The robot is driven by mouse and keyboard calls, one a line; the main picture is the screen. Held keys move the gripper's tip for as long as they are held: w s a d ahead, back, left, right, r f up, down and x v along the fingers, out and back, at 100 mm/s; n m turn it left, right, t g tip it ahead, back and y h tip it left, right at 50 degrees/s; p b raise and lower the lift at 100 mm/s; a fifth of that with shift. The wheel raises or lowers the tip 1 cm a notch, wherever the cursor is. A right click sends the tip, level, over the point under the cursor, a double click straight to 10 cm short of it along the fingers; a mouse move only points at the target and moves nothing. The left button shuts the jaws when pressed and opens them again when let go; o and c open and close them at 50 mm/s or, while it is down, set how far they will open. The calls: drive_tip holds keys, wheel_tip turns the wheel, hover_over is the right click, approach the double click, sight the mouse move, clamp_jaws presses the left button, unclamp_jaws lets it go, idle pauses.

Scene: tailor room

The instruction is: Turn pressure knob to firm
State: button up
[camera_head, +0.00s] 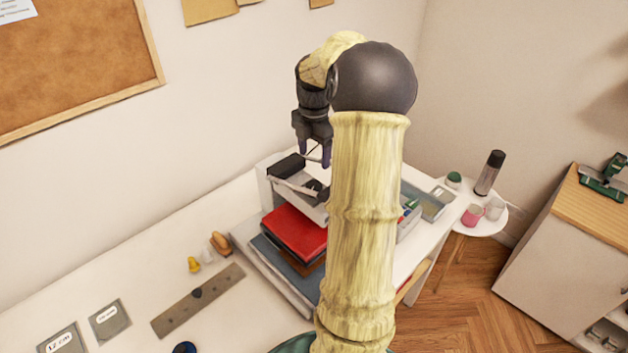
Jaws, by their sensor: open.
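My gripper (313,157) points down at the end of my arm, its two dark fingertips apart with nothing visible between them. It appears just above or behind a pale grey-and-white device with black parts (290,168), near the wall. I cannot tell whether it touches the device. No knob marked for pressure or firm can be made out; my arm hides part of the device's right side. A small dark round piece (197,293) sits on a brown strip (215,290) on the white table; I cannot tell whether it is a knob.
A red box (295,232) lies on a stack below the device. Yellow and orange small items (194,264) and grey cards (110,320) lie on the table to the left. A round side table at right holds a pink mug (472,215) and a flask (489,173).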

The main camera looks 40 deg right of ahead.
sight(314, 185)
wheel_tip(314, 185, down, 10)
drive_tip(key=shift+f+p, duration=0.2)
drive_tip(key=shift+p, duration=0.9)
drive_tip(key=c, duration=1)
